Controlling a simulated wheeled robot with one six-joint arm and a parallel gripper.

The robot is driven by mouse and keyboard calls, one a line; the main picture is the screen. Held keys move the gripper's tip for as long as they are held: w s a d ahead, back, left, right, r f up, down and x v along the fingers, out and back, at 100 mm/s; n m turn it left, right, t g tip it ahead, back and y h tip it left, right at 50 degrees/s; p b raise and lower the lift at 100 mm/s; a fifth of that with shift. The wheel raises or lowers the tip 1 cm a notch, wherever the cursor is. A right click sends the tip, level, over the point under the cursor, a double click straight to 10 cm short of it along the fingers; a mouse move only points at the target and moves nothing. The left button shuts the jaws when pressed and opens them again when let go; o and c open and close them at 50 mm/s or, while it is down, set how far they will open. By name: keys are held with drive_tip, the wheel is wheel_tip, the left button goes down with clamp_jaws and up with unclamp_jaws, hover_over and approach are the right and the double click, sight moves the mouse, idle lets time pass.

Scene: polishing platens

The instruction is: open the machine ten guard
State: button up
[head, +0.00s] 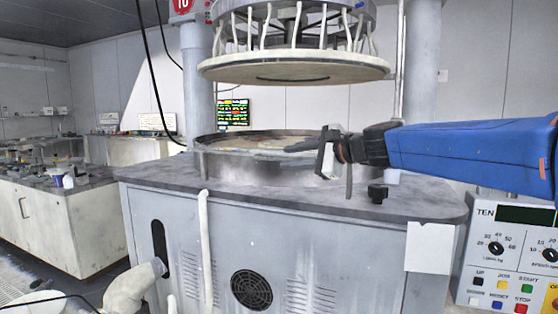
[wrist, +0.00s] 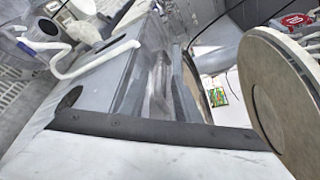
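Machine ten stands in the middle of the head view, with a red number sign (head: 184,5) on its column and a grey cabinet (head: 200,240). A low, partly clear guard (head: 240,171) stands around the lower platen (head: 255,143). A see-through panel, seemingly this guard, also shows in the wrist view (wrist: 150,65). My gripper (head: 299,148) is at the right part of the guard's upper edge, with its dark fingers pointing left. Whether it touches the guard, and how far apart its fingers are, cannot be told.
The round upper plate (head: 295,67) hangs above the platen; it looms at right in the wrist view (wrist: 278,95). A dark knob (head: 377,193) stands on the worktop's right. A control panel (head: 510,250) marked TEN is at lower right. A cluttered bench (head: 70,220) is at left.

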sight(283, 158)
drive_tip(key=shift+x, duration=2.5)
drive_tip(key=shift+c, duration=0.6)
clamp_jaws()
drive_tip(key=shift+d+r, duration=0.1)
